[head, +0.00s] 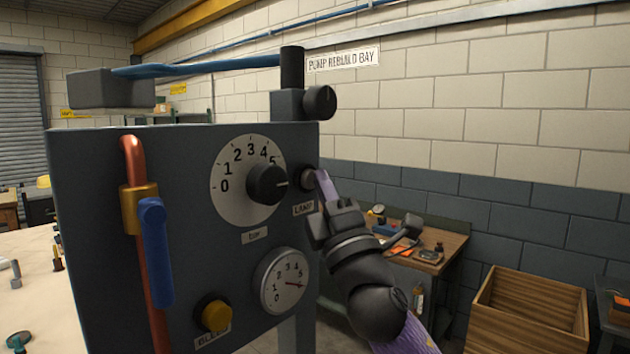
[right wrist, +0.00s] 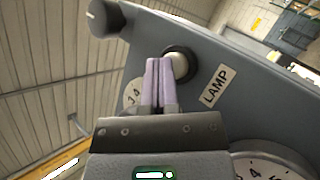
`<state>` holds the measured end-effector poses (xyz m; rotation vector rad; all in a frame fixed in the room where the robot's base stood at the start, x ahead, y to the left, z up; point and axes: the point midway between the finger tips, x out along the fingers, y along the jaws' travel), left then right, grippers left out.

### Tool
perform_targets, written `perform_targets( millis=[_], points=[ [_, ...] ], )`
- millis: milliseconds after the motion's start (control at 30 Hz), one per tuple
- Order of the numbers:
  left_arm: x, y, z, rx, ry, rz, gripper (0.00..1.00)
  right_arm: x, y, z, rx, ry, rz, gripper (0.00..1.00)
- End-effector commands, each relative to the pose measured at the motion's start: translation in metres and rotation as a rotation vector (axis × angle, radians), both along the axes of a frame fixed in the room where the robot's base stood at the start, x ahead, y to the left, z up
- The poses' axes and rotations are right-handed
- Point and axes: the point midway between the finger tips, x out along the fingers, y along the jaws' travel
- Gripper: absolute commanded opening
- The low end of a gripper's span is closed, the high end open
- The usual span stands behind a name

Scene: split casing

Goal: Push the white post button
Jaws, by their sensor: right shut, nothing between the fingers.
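The white button (right wrist: 180,65) is a round pale cap in a dark ring beside the LAMP label (right wrist: 215,86) in the right wrist view. In the head view its dark ring (head: 306,178) shows at the panel's right edge, above the LAMP label. My right gripper (head: 322,178) is shut and empty, its purple fingers reaching toward the panel just right of the ring. In the right wrist view the fingertips (right wrist: 158,62) overlap the left side of the button's ring. I cannot tell whether they touch the cap. My left gripper is not in view.
The dark panel (head: 90,230) also carries a large dial knob (head: 267,184), a gauge (head: 284,281), a yellow button (head: 215,315) and a blue lever (head: 155,250) on a red pipe. A wooden crate (head: 528,312) and a workbench (head: 440,236) stand at right.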

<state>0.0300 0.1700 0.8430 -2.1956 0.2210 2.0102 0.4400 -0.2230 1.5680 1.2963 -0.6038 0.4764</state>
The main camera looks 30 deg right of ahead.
Motion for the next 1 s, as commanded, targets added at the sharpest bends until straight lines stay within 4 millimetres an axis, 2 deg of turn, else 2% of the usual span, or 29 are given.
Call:
perform_targets(
  millis=[267, 533, 800, 1000],
  points=[
    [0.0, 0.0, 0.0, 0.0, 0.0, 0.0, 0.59, 0.001, 0.0, 0.0, 0.0, 0.0, 0.0, 0.0],
    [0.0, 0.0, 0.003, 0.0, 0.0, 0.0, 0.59, -0.015, -0.006, 0.0, -0.001, 0.001, -0.001, 0.0],
    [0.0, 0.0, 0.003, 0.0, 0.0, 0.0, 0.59, -0.017, -0.007, 0.0, 0.0, 0.001, 0.0, 0.0],
    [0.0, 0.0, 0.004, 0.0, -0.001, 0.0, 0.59, -0.04, -0.016, -0.001, -0.003, 0.002, -0.002, 0.0]
  ],
)
